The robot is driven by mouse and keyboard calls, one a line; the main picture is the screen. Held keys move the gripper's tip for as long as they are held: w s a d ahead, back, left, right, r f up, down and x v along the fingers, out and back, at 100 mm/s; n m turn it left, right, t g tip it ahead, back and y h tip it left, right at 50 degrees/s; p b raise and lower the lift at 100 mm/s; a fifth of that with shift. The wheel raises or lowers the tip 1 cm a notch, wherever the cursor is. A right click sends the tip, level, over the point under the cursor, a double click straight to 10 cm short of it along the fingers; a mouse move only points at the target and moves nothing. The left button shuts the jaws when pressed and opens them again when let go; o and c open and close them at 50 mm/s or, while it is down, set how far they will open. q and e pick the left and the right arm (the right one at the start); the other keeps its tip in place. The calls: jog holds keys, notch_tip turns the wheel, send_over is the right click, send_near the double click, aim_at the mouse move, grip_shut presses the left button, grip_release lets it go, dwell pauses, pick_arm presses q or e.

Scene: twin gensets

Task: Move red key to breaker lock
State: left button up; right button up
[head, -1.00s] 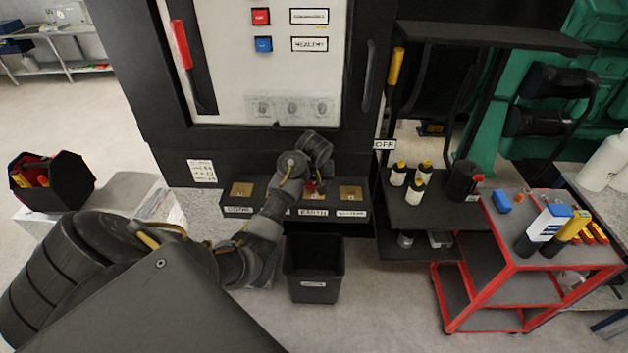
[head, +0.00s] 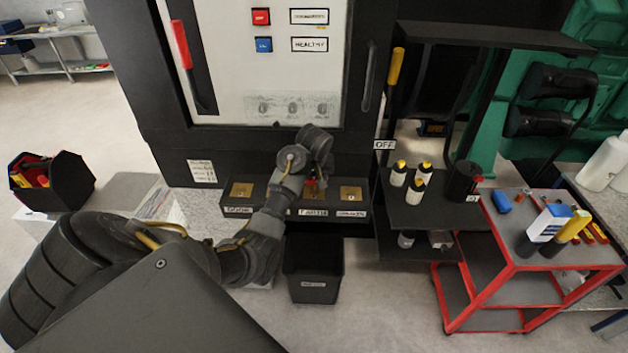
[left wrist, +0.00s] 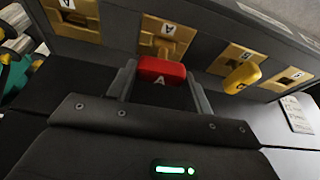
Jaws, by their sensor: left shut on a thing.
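My left gripper (head: 315,184) is at the row of locks on the front of the black cabinet, by the middle lock plate. In the left wrist view its fingers (left wrist: 160,80) are shut on the red key (left wrist: 162,73), which is marked A. The key is in front of a brass lock plate (left wrist: 168,36), also marked A; I cannot tell if it is inserted. In the head view only a bit of red shows at the fingertips. Brass plates also show left (head: 242,190) and right (head: 351,193) of the gripper. My right gripper is not in view.
A yellow key (left wrist: 241,77) sits at a neighbouring lock plate, close to my fingers. A black bin (head: 313,268) stands below the locks. A red-framed cart (head: 510,262) and a shelf with bottles (head: 440,213) stand to the right. A dark box (head: 70,185) is at left.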

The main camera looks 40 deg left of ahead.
pick_arm(q)
jog(key=shift+r, duration=1.4)
jog(key=w+d, duration=0.7)
jog(key=d, duration=0.2)
jog(key=shift+w+d, duration=0.15)
jog(key=shift+d, duration=0.2)
jog(key=shift+f, duration=0.15)
jog(key=shift+f+m, duration=0.3)
jog(key=shift+f, duration=0.6)
jog(key=shift+f, duration=0.35)
jog(key=shift+f+b, duration=0.3)
jog(key=shift+f, duration=0.8)
jog(key=shift+f, duration=0.1)
